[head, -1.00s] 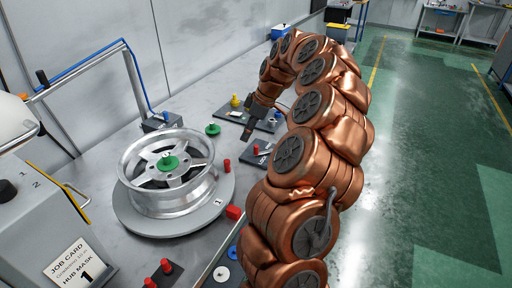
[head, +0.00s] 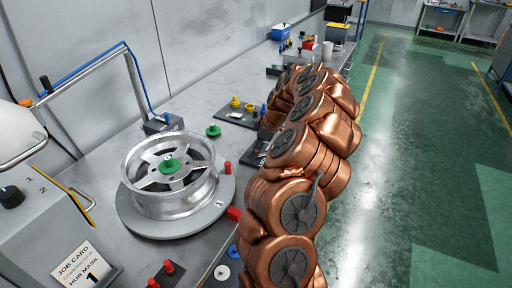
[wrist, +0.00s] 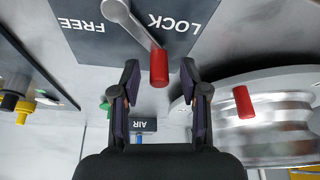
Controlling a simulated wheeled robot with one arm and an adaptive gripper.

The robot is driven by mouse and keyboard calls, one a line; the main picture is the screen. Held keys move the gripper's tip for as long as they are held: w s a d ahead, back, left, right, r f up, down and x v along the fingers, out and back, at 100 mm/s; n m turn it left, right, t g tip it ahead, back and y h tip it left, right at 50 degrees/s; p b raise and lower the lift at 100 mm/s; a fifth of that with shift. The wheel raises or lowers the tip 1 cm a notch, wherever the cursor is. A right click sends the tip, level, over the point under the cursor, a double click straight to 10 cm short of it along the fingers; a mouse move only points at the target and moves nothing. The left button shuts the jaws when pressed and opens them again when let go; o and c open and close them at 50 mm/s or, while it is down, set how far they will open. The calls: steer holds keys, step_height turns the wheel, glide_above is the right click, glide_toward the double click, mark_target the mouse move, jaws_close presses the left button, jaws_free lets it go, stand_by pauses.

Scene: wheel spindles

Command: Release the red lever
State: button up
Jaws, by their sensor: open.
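The red lever (wrist: 159,66) shows in the wrist view as a silver arm with a red grip, mounted on a dark plate (wrist: 100,45) marked FREE and LOCK, upside down in this view. Its arm lies between the two words, with the grip end nearer LOCK. My gripper (wrist: 159,74) is open, one finger on each side of the red grip, with visible gaps; contact does not show. Only part of the dark plate (head: 254,158) shows there.
A silver wheel (head: 167,172) with a green hub cap sits on a round turntable (head: 140,222). A red peg (head: 228,168) stands at its edge; it also shows right of my gripper in the wrist view (wrist: 243,102).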

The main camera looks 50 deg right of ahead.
steer(key=shift+w+f, duration=0.1)
jaws_close()
stand_by(0.3)
